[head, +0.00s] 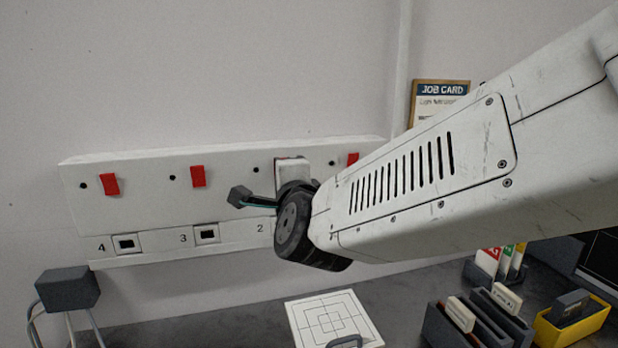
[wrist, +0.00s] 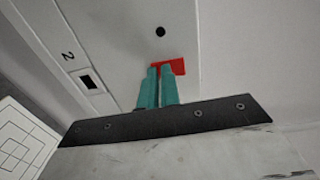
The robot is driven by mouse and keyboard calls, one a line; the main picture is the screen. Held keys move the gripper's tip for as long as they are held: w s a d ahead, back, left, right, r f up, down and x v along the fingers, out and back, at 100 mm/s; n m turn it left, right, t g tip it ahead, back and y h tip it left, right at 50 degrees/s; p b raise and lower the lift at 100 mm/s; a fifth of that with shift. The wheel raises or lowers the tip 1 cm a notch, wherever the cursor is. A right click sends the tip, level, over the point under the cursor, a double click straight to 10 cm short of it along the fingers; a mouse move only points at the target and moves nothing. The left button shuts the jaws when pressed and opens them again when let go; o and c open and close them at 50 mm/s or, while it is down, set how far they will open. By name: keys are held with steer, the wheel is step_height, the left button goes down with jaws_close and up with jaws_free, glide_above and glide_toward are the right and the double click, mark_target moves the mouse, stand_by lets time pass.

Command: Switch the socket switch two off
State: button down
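The white socket panel (head: 140,206) is on the wall in the head view. Switch two is a red rocker (wrist: 177,66) in the wrist view, across from the printed 2 and its socket opening (wrist: 89,82). A round black dot (wrist: 160,32) is beside the switch. My gripper (wrist: 159,68) has its two teal fingers side by side with almost no gap, their tips at the red rocker and covering part of it. Whether they touch it I cannot tell. In the head view my wrist hides most of switch two.
Red switches four (head: 110,184) and three (head: 198,177) are to the left; another red switch (head: 352,158) is to the right, partly hidden by my arm. Below are a grey box with cables (head: 67,288), a white marked plate (head: 306,311) and a yellow tray (head: 598,316).

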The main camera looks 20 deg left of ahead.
steer(key=v, duration=1.4)
steer(key=s+a+f+n+g, duration=0.1)
steer(key=s+f+n+g, duration=0.4)
steer(key=f+n+g, duration=0.3)
steer(key=s+d+f+n+g+h, duration=0.1)
steer(key=s+d+h, duration=0.1)
steer(key=d, duration=1.2)
steer(key=s+d+f+n+g+h, duration=0.1)
steer(key=d+h, duration=0.4)
steer(key=d, duration=1)
steer(key=s+d+f+g+h, duration=0.2)
steer(key=s+d+h, duration=0.1)
steer(key=d, duration=1.1)
steer(key=shift+s+d+n+g, duration=0.2)
steer(key=shift+s+n+g, duration=0.2)
steer(key=shift+s, duration=0.3)
